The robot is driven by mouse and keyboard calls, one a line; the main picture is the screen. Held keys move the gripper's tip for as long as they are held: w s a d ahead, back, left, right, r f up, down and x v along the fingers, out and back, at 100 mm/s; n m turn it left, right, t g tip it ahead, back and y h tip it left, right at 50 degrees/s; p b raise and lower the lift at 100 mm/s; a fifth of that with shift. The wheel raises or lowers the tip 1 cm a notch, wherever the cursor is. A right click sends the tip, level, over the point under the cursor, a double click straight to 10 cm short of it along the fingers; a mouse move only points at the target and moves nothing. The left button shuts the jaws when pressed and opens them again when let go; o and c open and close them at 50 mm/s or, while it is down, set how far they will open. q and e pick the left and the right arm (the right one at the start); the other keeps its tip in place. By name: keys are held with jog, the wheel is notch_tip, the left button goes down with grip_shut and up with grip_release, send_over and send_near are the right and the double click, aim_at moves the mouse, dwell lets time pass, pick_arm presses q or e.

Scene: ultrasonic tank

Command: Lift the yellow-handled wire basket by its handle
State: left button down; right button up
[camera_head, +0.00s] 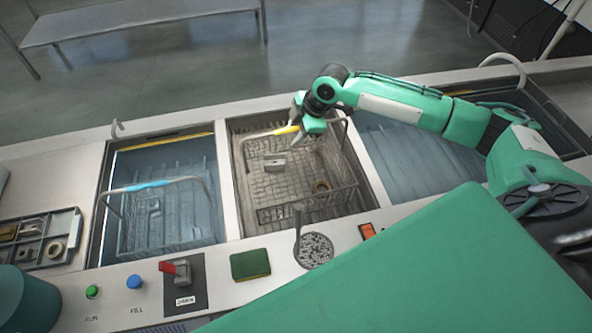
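The wire basket (262,216) with the yellow grip (284,131) on its handle sits in the middle tank bay. Its handle stands up and arches over the basket. A small grey block and a tan ring lie inside. My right gripper (297,122) is over the basket's far part, at the right end of the yellow grip. Its fingers look spread apart, one beyond the handle and one near it. I cannot tell whether they touch it. Part of the handle is hidden behind the gripper. My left gripper is not in view.
A blue-handled basket (126,240) sits in the left bay's water. The right bay (398,160) looks free of baskets. A parts tray (68,251) is at far left. A red switch (181,271), buttons and a green pad (250,265) line the front panel.

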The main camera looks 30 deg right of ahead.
grip_shut()
jog(key=shift+w+r, duration=0.1)
